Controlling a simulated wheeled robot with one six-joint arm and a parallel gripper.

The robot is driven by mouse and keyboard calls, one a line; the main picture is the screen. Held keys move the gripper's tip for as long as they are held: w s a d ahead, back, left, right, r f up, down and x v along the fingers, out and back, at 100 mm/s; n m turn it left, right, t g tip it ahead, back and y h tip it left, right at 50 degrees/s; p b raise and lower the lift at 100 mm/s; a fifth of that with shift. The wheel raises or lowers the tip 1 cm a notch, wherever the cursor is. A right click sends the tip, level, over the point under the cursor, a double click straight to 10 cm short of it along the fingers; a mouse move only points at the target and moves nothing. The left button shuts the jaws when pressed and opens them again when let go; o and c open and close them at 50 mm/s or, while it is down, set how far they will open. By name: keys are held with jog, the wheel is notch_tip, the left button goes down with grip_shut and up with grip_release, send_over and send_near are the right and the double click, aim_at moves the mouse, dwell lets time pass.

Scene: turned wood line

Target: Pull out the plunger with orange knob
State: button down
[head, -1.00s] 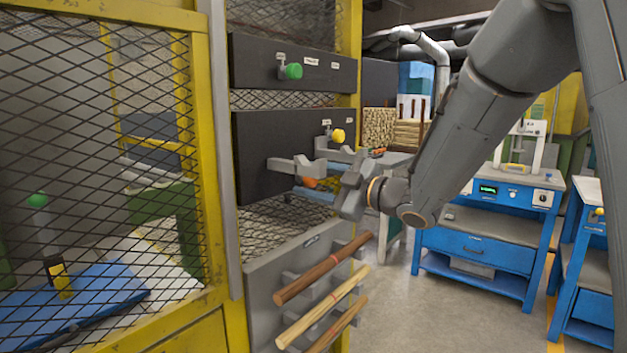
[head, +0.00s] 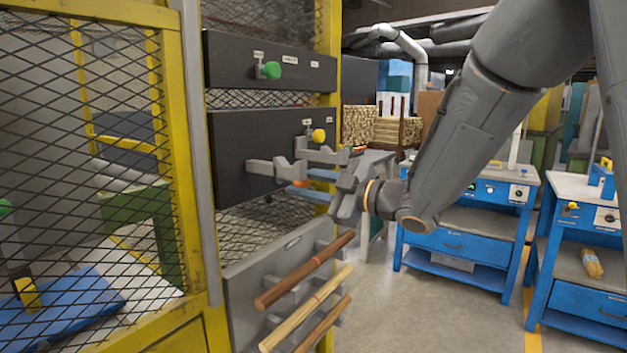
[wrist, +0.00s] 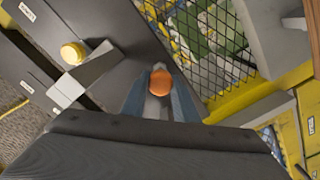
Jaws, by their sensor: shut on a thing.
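The orange knob (wrist: 161,84) is between the two blue-grey fingers of my gripper (wrist: 160,97) in the wrist view. My gripper is shut on it. A short pale shaft shows just past the knob. In the head view my gripper (head: 304,184) is in front of the dark lower panel (head: 232,150), just under a grey bracket (head: 270,168). Only a bit of orange shows between its fingers there. Most of the plunger behind the knob is hidden.
A yellow knob (head: 318,135) is above right of my gripper and a green knob (head: 271,70) on the upper panel. Turned wood rods (head: 305,268) stick out on grey holders below. Blue workbenches (head: 460,244) stand to the right, with open floor in front.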

jog(key=shift+s+d+f, duration=0.1)
jog(key=shift+f, duration=0.1)
jog(key=c, duration=1.5)
grip_release()
jog(key=shift+d+r, duration=0.1)
jog(key=shift+c, duration=0.2)
jog(key=shift+o, duration=0.8)
jog(key=v, duration=0.7)
jog(key=shift+s+d+b, duration=0.3)
jog(key=shift+b, duration=0.05)
